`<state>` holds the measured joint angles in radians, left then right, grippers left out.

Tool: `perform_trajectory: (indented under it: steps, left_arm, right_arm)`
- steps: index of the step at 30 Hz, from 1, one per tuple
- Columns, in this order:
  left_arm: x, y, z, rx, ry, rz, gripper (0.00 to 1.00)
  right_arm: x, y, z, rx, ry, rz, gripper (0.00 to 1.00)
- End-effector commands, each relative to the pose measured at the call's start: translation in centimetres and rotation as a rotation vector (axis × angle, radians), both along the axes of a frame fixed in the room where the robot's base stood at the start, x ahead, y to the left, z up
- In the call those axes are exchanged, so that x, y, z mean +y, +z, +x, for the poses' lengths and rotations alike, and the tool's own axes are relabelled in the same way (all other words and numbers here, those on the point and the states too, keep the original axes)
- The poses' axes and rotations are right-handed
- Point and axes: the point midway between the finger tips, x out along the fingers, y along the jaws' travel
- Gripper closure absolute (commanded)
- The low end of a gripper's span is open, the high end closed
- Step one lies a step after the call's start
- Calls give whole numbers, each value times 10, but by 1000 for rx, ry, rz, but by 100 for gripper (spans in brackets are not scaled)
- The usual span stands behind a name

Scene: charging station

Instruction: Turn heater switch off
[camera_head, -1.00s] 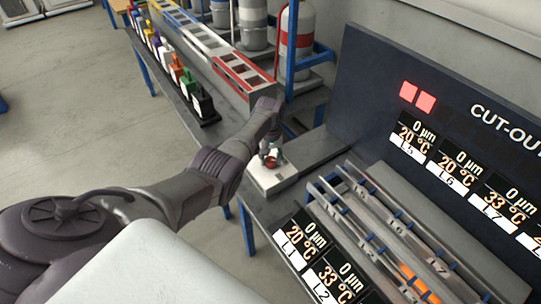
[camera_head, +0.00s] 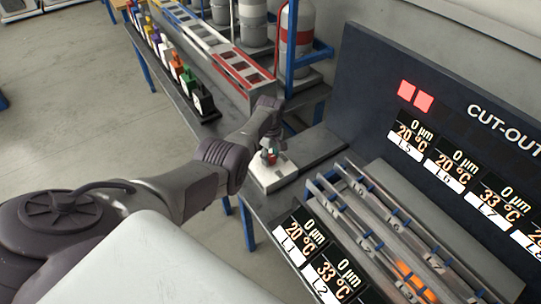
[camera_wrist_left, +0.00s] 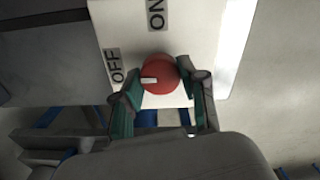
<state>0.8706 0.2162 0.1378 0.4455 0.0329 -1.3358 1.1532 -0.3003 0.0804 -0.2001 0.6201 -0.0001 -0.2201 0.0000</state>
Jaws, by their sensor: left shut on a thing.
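The heater switch is a red round knob (camera_wrist_left: 160,74) on a white box (camera_wrist_left: 118,18) with an ON label (camera_wrist_left: 157,14) and an OFF label (camera_wrist_left: 115,66). The knob's white mark lies on the side of the OFF label. My left gripper (camera_wrist_left: 163,90) is shut on the knob, with one finger on each side of it. In the head view the white box (camera_head: 262,183) sits on the bench, and my left gripper (camera_head: 270,153) is over it, hiding most of the knob. My right gripper is not in view.
A dark CUT-OUT panel (camera_head: 455,80) with readouts stands to the right. A metal rack (camera_head: 380,225) with a glowing orange spot lies in front of it. Colored bottles (camera_head: 188,80) line the bench at the back left. Gas cylinders (camera_head: 298,35) stand behind.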

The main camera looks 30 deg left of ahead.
Motion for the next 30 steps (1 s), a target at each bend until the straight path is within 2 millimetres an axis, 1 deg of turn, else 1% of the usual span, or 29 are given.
perform_trajectory:
  steps: [6, 18, 19, 22, 23, 30]
  left_arm:
    - [1, 1, 1, -4, 37, 2, 93]
    - [1, 2, 1, -4, 43, 1, 93]
    - [1, 2, 1, -4, 43, 1, 55]
    - [1, 1, 1, -4, 43, 1, 38]
    - [1, 1, 1, -3, 42, 2, 33]
    - [0, 1, 0, -1, 41, 1, 33]
  right_arm:
    - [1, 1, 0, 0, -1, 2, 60]
    - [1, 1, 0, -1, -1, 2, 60]
    - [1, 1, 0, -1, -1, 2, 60]
    - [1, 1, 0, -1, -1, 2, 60]
    - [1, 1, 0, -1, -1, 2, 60]
    - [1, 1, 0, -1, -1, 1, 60]
